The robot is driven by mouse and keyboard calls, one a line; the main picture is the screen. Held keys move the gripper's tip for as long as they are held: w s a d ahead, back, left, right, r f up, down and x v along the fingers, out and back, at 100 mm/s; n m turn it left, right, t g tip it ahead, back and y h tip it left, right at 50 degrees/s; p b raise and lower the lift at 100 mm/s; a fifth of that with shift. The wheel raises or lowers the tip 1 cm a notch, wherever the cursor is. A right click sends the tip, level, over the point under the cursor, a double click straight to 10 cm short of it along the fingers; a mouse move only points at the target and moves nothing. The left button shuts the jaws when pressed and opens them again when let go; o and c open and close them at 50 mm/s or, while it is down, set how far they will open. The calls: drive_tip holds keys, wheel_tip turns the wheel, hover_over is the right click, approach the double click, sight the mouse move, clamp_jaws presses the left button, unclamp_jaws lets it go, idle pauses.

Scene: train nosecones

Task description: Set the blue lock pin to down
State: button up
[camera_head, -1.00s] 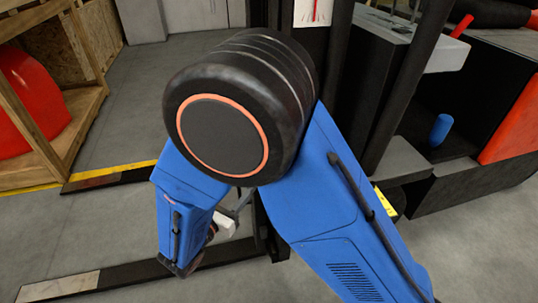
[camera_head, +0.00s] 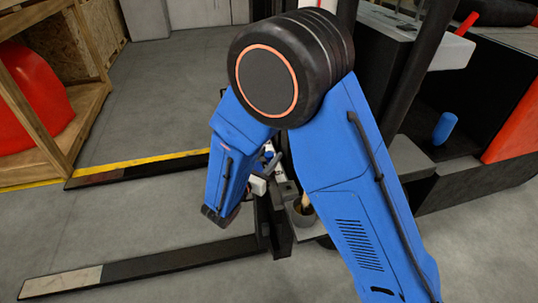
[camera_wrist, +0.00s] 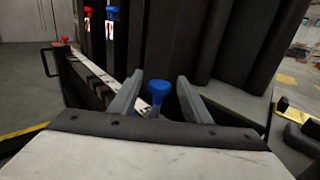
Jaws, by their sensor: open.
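A blue knob on a short stem, the blue lock pin (camera_wrist: 158,92), stands upright in the middle of the wrist view. My gripper (camera_wrist: 160,78) is open, with one grey finger on each side of the blue knob. A gap shows on both sides, and I see no grip on it. The stem's lower end is hidden behind the gripper body. A second blue knob (camera_wrist: 112,12) shows farther back at the upper left of the wrist view. In the head view my own arm hides most of the gripper and the pin.
Red knobs (camera_wrist: 88,11) and (camera_wrist: 64,40) show beside a pale slanted bar (camera_wrist: 95,68) in the wrist view. Dark uprights rise close behind the pin. In the head view a blue cylinder (camera_head: 444,128) stands in a black bay at right, and a wooden rack (camera_head: 75,120) at left.

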sight(269, 161)
drive_tip(key=shift+w+d, duration=0.2)
drive_tip(key=shift+w, duration=0.2)
clamp_jaws()
drive_tip(key=shift+f, duration=1.7)
unclamp_jaws()
